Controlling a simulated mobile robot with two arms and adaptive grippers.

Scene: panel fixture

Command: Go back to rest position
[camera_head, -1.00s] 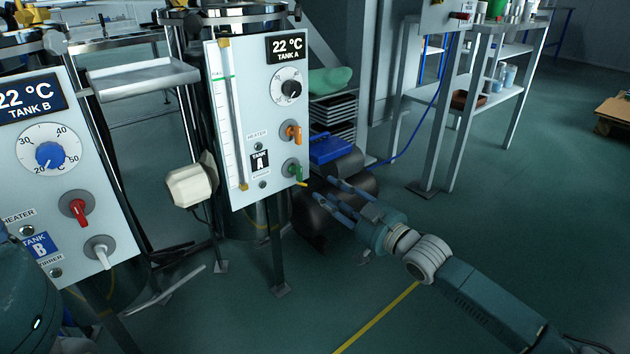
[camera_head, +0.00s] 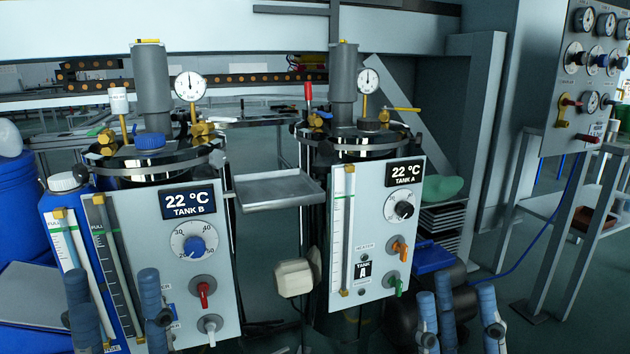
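My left gripper (camera_head: 114,292) stands at the bottom left with its blue fingers pointing up. They are spread apart with nothing between them. It shows in front of the Tank B panel (camera_head: 235,290) and the level gauges left of it. My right gripper (camera_head: 463,298) stands at the bottom, right of the Tank A panel (camera_head: 377,272). Its fingers also point up, spread and empty. Both wrists and arms are cut off by the lower edge. Tank B's display and Tank A's display both read 22 °C.
A metal tray (camera_head: 278,190) sits between the tanks. A cream box-shaped part (camera_head: 294,278) is beside the Tank A panel. A blue barrel (camera_head: 18,210) stands far left. A gauge panel (camera_head: 585,75) and a metal table (camera_head: 535,203) are at the right.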

